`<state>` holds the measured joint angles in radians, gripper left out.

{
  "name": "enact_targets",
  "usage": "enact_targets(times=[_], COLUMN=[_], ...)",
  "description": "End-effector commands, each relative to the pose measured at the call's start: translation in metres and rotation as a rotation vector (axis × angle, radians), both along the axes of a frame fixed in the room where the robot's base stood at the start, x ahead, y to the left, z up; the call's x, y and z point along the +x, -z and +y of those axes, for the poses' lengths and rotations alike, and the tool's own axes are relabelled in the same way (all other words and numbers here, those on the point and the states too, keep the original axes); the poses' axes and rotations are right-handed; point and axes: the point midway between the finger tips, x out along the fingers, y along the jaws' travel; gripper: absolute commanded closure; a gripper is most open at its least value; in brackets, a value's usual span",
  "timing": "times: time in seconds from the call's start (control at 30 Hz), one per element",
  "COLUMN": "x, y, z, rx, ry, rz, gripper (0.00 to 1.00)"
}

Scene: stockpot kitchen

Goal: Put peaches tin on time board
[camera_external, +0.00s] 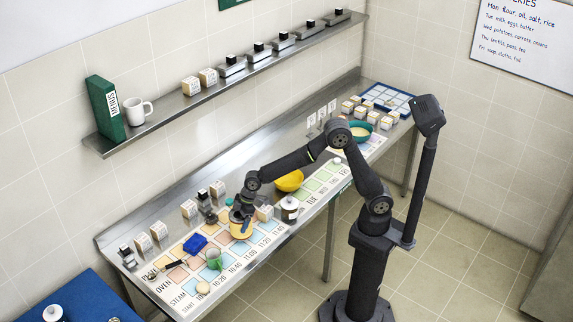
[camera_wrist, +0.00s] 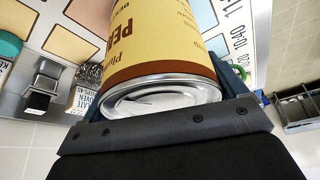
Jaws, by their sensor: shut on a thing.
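The peaches tin (camera_wrist: 165,60) has a yellow label with brown print and a brown band, and a shiny metal end faces the wrist camera. My gripper (camera_external: 241,213) is shut on it. In the external view the yellow tin (camera_external: 240,229) shows just below my gripper, over the time board (camera_external: 243,250). The board lies along the steel counter, with coloured squares and printed clock times. I cannot tell whether the tin touches the board. The gripper fingers partly hide the tin.
A green mug (camera_external: 213,259) and a blue item (camera_external: 195,243) stand to the left on the board. Labelled boxes (camera_external: 158,231) line the back. Some squares near the front edge are bare.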

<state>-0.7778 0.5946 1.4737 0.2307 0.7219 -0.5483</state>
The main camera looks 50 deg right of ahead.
Motion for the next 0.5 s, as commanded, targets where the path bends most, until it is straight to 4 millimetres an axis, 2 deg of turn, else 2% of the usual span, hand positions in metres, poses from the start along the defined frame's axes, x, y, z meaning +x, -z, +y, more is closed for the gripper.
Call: enact_targets(times=[0.2,0.5], x=[0.000,0.001], y=[0.026,0.028], z=[0.000,0.000], rx=[0.000,0.002], ry=[0.000,0.000], rz=[0.000,-0.002], gripper=[0.65,0.65])
